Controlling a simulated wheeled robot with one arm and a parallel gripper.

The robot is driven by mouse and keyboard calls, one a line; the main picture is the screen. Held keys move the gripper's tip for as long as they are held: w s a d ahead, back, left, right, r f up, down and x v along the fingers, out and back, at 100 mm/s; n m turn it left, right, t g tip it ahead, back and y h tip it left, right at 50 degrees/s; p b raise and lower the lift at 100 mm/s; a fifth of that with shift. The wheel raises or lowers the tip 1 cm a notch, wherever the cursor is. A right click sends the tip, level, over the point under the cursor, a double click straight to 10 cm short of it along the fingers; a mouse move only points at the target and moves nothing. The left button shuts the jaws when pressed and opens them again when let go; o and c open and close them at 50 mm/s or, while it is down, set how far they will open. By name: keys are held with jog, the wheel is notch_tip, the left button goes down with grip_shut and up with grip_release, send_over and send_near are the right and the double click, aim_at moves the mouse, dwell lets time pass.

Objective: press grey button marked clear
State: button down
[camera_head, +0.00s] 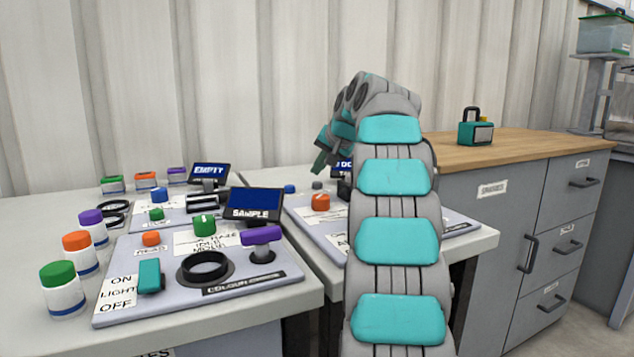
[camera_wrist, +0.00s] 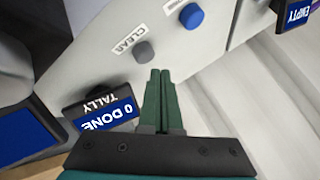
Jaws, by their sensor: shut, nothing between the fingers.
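The grey button (camera_wrist: 144,52) sits on a pale panel in the wrist view, beside a white label reading CLEAR (camera_wrist: 130,38). A grey button (camera_head: 317,185) also shows in the head view, just left of my gripper's arm. My gripper (camera_wrist: 161,73) has its two green fingers together and empty. In the wrist view its tips appear just below and right of the grey button; I cannot tell the gap in depth. In the head view my gripper (camera_head: 319,163) points down above the back of the right-hand panel (camera_head: 330,228), partly hidden by my arm.
A blue button (camera_wrist: 191,16) is beside the grey one. A display reading 0 DONE and TALLY (camera_wrist: 103,112) stands nearby. An orange knob (camera_head: 320,202) is on the same panel. Another panel (camera_head: 125,307) with a SAMPLE display (camera_head: 254,203) stands to the left.

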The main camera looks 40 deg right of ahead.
aim_at(318, 184)
jog(key=shift+r+p, duration=1.95)
jog(key=shift+r, duration=0.35)
